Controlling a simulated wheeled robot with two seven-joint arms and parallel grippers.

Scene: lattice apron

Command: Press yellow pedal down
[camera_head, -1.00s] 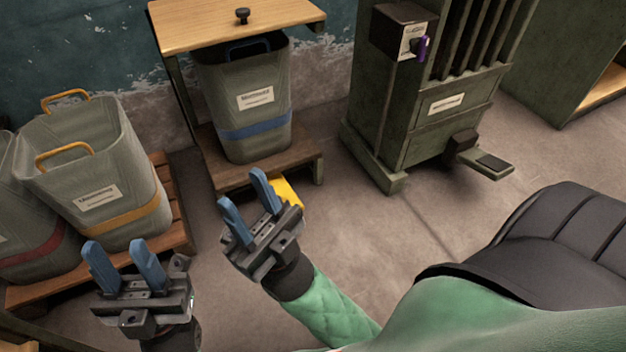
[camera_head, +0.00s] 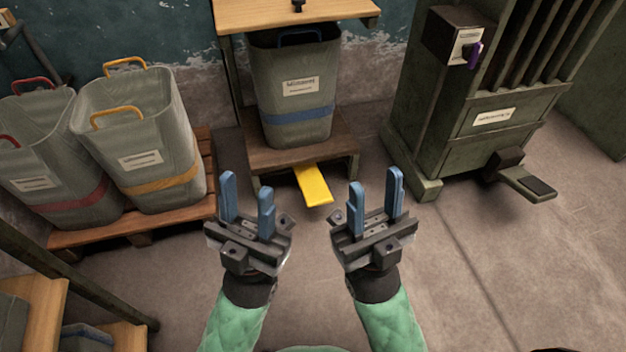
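The yellow pedal (camera_head: 314,185) sticks out from under the low wooden platform of the stand in the middle, sloping toward me above the floor. My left gripper (camera_head: 246,205) is open and empty, to the left of the pedal and nearer to me. My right gripper (camera_head: 376,203) is open and empty, to the right of the pedal and nearer to me. Neither gripper appears to touch the pedal. Its back end is hidden under the platform.
A grey bin with a blue band (camera_head: 297,90) stands on the platform (camera_head: 270,158). Bins with yellow (camera_head: 140,135) and red (camera_head: 50,160) bands stand on a pallet at left. A green machine (camera_head: 470,120) with a dark pedal (camera_head: 527,184) stands at right. Floor between is clear.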

